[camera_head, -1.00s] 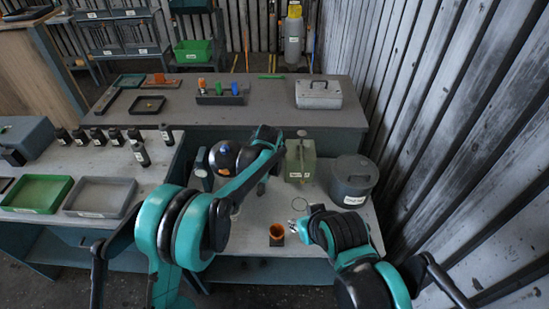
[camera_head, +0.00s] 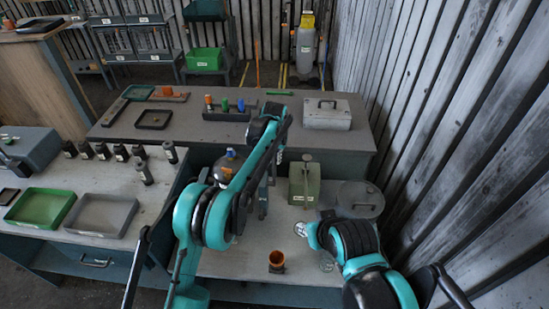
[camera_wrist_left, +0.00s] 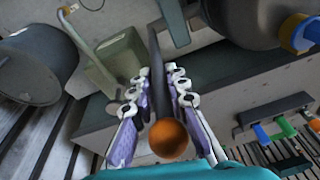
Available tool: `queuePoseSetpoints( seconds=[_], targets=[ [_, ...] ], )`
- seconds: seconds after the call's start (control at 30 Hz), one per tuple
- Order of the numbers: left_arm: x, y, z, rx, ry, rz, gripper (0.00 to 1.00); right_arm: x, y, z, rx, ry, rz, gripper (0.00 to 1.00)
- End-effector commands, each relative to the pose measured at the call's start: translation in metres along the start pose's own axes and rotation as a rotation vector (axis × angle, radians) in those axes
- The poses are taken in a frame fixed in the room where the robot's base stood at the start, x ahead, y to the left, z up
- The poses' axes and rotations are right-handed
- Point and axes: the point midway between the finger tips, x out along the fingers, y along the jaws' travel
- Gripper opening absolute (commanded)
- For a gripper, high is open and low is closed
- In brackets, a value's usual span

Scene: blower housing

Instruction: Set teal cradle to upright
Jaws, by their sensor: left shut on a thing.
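My left gripper (camera_wrist_left: 159,82) is shut on a dark rod with an orange ball knob (camera_wrist_left: 168,139), which sits between its fingers. In the head view the left gripper (camera_head: 281,152) is beside the green box, partly hidden by its own arm. A teal part (camera_wrist_left: 172,17) shows at the top of the wrist view; it may be the cradle, but I cannot tell its tilt. The round grey housing (camera_head: 230,166) stands behind my left arm, mostly hidden; it shows at the wrist view's upper right (camera_wrist_left: 245,20). My right gripper (camera_head: 302,229) is low over the bench, its fingers unclear.
A green box (camera_head: 304,186) and a lidded grey pot (camera_head: 360,200) stand at the bench's right. An orange cup (camera_head: 277,262) stands near the front. A rack with coloured pegs (camera_head: 228,112) and a grey case (camera_head: 327,113) are on the back table. The bench front is fairly clear.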

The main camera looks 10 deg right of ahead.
Motion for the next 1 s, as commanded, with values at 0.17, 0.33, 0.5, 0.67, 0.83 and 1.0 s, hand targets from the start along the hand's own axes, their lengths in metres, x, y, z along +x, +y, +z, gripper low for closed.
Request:
queuePoseSetpoints(
  seconds=[0.17, 0.33, 0.5, 0.67, 0.83, 1.0],
  targets=[
    [0.0012, -0.0038, -0.0023, 0.001, 0.009, -0.009, 0.00, 0.0000, 0.0000, 0.0001, 0.000, 0.000, 0.000, 0.34],
    [0.0014, -0.0043, -0.0022, 0.000, 0.009, -0.009, 0.00, 0.0000, 0.0000, 0.0000, 0.000, 0.000, 0.000, 0.34],
    [0.0014, -0.0045, -0.0022, 0.000, 0.009, -0.010, 0.00, 0.0000, 0.0000, 0.0000, 0.000, 0.000, 0.000, 0.34],
    [0.0014, -0.0045, -0.0021, 0.000, 0.009, -0.009, 0.34, 0.0000, 0.0000, 0.0001, 0.000, 0.000, 0.000, 0.34],
    [0.0011, -0.0030, -0.0014, 0.000, 0.006, -0.006, 0.34, 0.0000, 0.0000, 0.0000, 0.000, 0.000, 0.000, 0.34],
    [-0.0024, -0.0021, -0.0011, 0.000, 0.005, -0.005, 0.34, 0.0000, 0.0000, 0.0000, 0.000, 0.000, 0.000, 0.34]
  ],
)
